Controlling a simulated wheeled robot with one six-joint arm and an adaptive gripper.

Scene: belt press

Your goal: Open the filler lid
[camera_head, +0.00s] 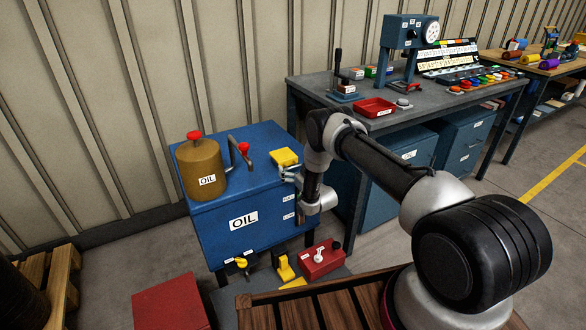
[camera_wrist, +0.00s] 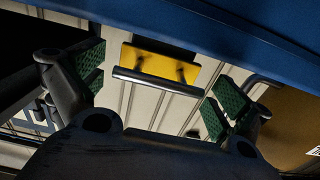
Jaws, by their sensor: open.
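The yellow filler lid (camera_head: 285,157) is at the right end of the top of the blue OIL tank (camera_head: 243,222). In the wrist view the lid (camera_wrist: 152,62) shows as a yellow plate with a grey bar handle (camera_wrist: 156,82) on two short posts. I cannot tell whether the lid is seated or raised. My gripper (camera_head: 291,176) is beside the lid at the tank's right edge. In the wrist view my gripper (camera_wrist: 155,92) is open, with green pads on either side of the handle and a gap at both ends. Nothing is held.
A brass OIL can (camera_head: 202,169) and a pipe with a red knob (camera_head: 243,149) stand left of the lid. The grey workbench (camera_head: 340,103) is close on the right. Red (camera_head: 321,258) and yellow (camera_head: 286,268) items lie below the tank's front. The corrugated wall is behind.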

